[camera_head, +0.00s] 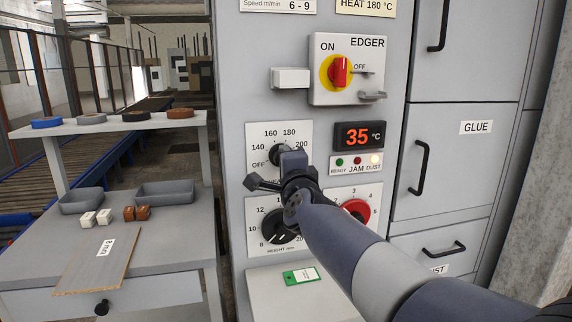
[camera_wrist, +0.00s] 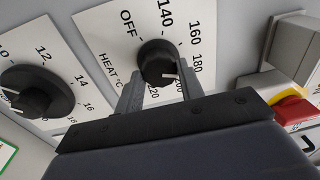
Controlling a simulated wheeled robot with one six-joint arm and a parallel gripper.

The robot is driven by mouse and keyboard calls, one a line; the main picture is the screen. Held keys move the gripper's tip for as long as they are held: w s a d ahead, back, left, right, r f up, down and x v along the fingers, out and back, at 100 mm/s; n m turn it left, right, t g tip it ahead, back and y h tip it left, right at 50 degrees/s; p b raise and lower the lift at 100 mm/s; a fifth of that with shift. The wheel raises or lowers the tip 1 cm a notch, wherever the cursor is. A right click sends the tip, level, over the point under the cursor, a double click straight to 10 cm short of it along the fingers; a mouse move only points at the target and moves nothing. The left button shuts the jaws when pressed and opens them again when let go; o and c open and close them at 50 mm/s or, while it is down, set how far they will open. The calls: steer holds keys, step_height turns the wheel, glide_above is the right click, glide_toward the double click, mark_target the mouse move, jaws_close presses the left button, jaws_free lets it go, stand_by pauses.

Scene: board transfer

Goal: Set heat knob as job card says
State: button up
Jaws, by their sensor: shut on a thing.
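The black heat knob (camera_wrist: 155,60) sits on a white dial plate marked OFF to 220. My gripper (camera_wrist: 160,88) has one finger on each side of it and is shut on it. The knob's white mark points down and right in the wrist view, near 200, though a finger hides part of the scale there. In the head view the heat knob (camera_head: 277,154) is partly covered by my gripper (camera_head: 292,165). A label reading HEAT 180 °C (camera_head: 366,7) is at the top. A green-edged card (camera_head: 301,276) lies on the ledge, its print too small to read.
The height knob (camera_wrist: 32,88) is beside the heat plate. The red and yellow ON/OFF switch (camera_head: 340,72) and its protruding handles are above. A display (camera_head: 358,136) reads 35 °C, and the DUST lamp is lit. A table with a board (camera_head: 98,258) stands left.

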steer(key=shift+m, duration=0.4)
steer(key=o, duration=1)
steer(key=shift+p+v, duration=0.4)
steer(key=shift+v, duration=5)
